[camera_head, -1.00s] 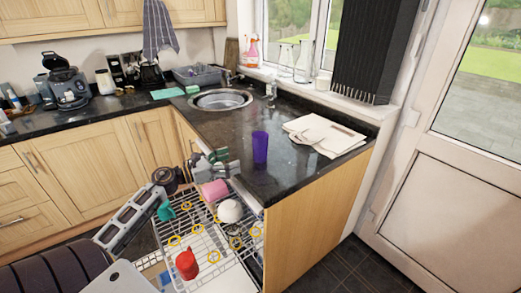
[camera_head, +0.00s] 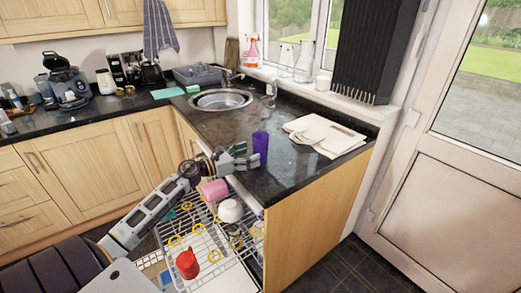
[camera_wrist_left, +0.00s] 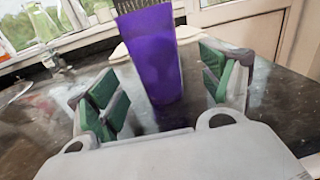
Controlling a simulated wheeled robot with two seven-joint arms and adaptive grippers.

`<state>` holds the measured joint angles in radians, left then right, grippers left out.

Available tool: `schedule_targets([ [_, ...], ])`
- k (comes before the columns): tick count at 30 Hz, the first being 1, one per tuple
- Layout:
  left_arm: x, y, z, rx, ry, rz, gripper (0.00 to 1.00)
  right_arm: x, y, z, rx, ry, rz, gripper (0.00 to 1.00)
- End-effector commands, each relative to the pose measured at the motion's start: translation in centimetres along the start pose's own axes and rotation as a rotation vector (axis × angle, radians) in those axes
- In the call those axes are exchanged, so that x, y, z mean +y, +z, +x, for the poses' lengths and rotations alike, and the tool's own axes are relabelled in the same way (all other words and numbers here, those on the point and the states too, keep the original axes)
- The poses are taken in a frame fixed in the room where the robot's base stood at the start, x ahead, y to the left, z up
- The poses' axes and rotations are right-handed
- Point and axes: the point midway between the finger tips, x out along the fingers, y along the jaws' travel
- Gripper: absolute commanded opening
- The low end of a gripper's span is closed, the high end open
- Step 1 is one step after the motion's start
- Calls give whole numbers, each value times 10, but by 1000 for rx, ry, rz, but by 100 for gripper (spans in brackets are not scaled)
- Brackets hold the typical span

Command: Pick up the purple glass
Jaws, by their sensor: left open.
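The purple glass (camera_head: 260,146) stands upright on the dark granite counter, near its edge above the dishwasher rack. My left gripper (camera_head: 239,155) reaches in from the left, just beside the glass. In the left wrist view the glass (camera_wrist_left: 155,55) rises ahead between the two green-padded fingers of the left gripper (camera_wrist_left: 160,92). These fingers are spread open, with a visible gap on each side of the glass. The glass's lower end is seen just beyond the gripper's palm. My right gripper is not in view.
Below the arm is an open dishwasher rack (camera_head: 208,242) with a pink cup (camera_head: 214,190), a white bowl (camera_head: 230,211) and a red item (camera_head: 187,264). The sink (camera_head: 221,100) is behind. Counter between is clear.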

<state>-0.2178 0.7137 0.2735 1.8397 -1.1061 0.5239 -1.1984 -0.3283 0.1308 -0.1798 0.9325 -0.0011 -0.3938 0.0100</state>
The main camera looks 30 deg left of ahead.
Motion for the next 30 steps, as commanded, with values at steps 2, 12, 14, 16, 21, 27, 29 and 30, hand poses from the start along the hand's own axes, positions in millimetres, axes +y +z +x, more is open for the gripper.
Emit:
schedule_targets([
  [2,0,0,3,0,0,0,80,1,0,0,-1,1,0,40],
  [12,0,0,5,1,0,0,80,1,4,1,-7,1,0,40],
  [14,0,0,5,1,0,0,80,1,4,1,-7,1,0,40],
  [16,0,0,5,1,0,0,80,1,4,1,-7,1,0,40],
  [21,1,1,11,-1,0,1,80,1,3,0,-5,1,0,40],
  [27,2,2,24,-1,1,1,80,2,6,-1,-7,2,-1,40],
  [29,2,2,28,0,0,0,80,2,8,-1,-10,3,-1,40],
  [30,2,2,30,-1,0,0,80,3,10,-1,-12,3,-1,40],
])
